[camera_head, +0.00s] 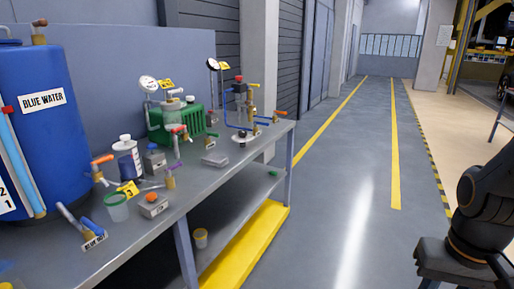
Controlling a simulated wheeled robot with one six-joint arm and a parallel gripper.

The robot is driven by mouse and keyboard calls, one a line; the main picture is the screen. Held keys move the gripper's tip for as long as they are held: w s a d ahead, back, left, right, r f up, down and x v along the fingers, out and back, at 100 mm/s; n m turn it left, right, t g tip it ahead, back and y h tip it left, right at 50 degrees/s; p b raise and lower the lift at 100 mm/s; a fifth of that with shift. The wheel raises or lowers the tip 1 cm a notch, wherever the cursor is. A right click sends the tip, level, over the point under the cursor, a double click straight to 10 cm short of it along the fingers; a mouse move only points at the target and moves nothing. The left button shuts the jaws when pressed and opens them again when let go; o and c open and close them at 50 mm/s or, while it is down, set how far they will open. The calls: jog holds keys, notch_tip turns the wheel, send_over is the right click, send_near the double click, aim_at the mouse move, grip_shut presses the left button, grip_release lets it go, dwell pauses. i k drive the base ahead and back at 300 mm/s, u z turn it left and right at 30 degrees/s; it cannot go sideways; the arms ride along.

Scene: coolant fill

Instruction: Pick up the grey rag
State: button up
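I cannot make out a grey rag for certain. A small flat pale-grey item (215,159) lies on the grey workbench (225,180), right of the middle; it is too small to tell whether it is cloth or a box. My arm shows only in part as dark links at the lower right, over the floor and well apart from the bench.
A blue tank labelled BLUE WATER (45,130) stands at the left. The aisle floor (345,190) is clear.

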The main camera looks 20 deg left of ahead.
aim_at(217, 162)
jog(key=z, duration=0.05)
jog(key=i, duration=1.6)
jog(key=u, duration=0.85)
jog(key=i, duration=0.85)
jog(key=u, duration=1.45)
jog(key=i, duration=0.6)
jog(key=u, duration=0.45)
